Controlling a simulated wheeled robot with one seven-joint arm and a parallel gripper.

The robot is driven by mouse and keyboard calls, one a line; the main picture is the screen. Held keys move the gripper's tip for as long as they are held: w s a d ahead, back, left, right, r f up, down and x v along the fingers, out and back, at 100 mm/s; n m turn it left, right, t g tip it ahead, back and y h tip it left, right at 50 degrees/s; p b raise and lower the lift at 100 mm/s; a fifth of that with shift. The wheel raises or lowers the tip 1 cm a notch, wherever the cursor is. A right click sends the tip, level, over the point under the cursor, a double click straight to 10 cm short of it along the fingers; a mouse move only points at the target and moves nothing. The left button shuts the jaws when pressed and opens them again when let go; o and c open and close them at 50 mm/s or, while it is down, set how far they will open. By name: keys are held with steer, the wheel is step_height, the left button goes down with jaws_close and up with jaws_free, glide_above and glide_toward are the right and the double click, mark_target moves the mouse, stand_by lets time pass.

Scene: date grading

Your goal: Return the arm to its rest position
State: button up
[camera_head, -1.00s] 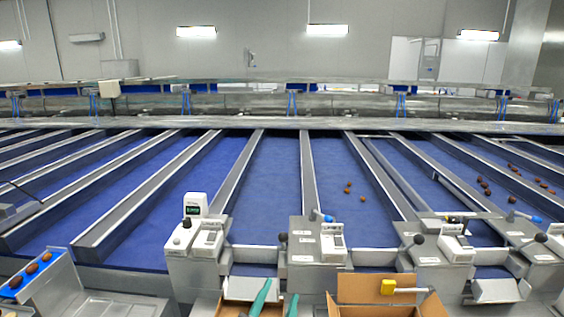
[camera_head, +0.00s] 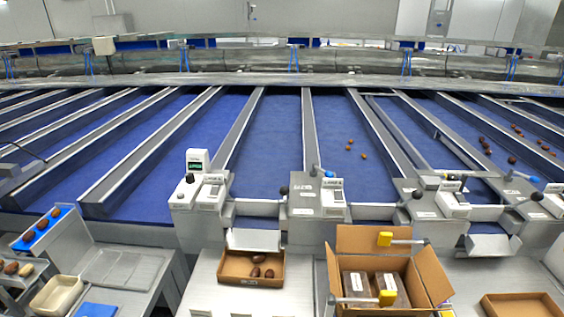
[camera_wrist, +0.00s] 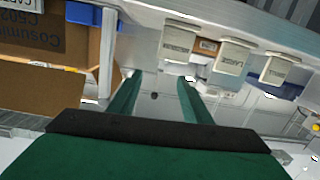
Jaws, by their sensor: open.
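My gripper (camera_wrist: 158,95) shows in the wrist view as two green fingers, spread apart with nothing between them. Behind the fingers are grey machine parts with several pale hinged plates (camera_wrist: 232,57), and a brown cardboard box (camera_wrist: 40,75) is at the left. My gripper is not in the head view now. That view shows the blue sorting lanes (camera_head: 270,150), with a few dates (camera_head: 350,147) lying on one of them.
In the head view, a shallow carton (camera_head: 235,278) holds dates on a grey table. An open cardboard box (camera_head: 345,243) holds clear packs to its right. A blue strip with dates (camera_head: 42,230) and a cream tray (camera_head: 57,294) are at the left. Another carton (camera_head: 520,300) lies at the lower right.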

steer(key=s+a+f, duration=0.1)
steer(key=s+f, duration=0.3)
steer(key=s, duration=0.9)
steer(key=s+a+f+g, duration=0.1)
steer(key=s+f, duration=0.3)
steer(key=s, duration=0.9)
steer(key=shift+f+m+g, duration=0.25)
steer(key=shift+m+g, duration=0.05)
